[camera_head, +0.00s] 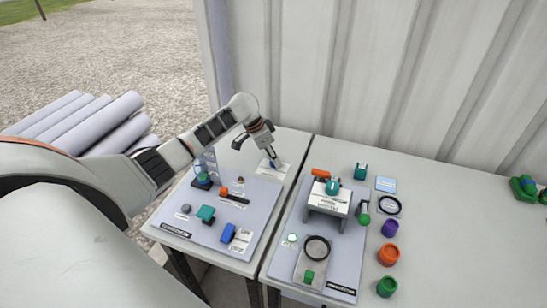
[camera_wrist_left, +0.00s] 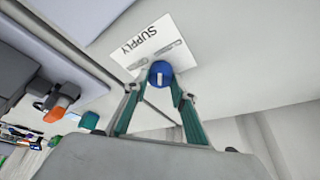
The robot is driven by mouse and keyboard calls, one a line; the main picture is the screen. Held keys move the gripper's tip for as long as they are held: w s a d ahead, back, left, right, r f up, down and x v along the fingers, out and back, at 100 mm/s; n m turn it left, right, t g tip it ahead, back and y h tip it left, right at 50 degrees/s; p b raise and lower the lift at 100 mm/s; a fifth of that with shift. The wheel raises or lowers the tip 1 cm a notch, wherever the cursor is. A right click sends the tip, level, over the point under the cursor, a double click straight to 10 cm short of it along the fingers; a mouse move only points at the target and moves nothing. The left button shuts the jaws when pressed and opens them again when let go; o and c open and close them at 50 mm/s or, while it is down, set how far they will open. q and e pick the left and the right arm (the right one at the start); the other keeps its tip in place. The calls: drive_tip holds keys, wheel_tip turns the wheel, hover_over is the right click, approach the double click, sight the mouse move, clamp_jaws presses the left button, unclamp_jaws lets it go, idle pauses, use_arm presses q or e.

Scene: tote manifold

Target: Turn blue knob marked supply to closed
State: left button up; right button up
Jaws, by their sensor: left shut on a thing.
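The blue supply knob (camera_wrist_left: 160,73) is round with a white mark on its face. It sits in front of a white plate (camera_wrist_left: 146,48) lettered SUPPLY. My left gripper (camera_wrist_left: 160,86) is shut on the knob, with one teal finger on each side of it. The knob is mostly hidden there by the fingers. I cannot read which position the knob points to. The right gripper is not in view.
A second panel (camera_head: 283,259) stands to the right with a raised white box. Several coloured caps lie on the table beyond. A corrugated wall (camera_head: 370,80) is behind.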

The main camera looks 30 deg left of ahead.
use_arm(q)
drive_tip(key=o, duration=1.1)
drive_tip(key=v, duration=1.2)
drive_tip(key=shift+w, duration=0.1)
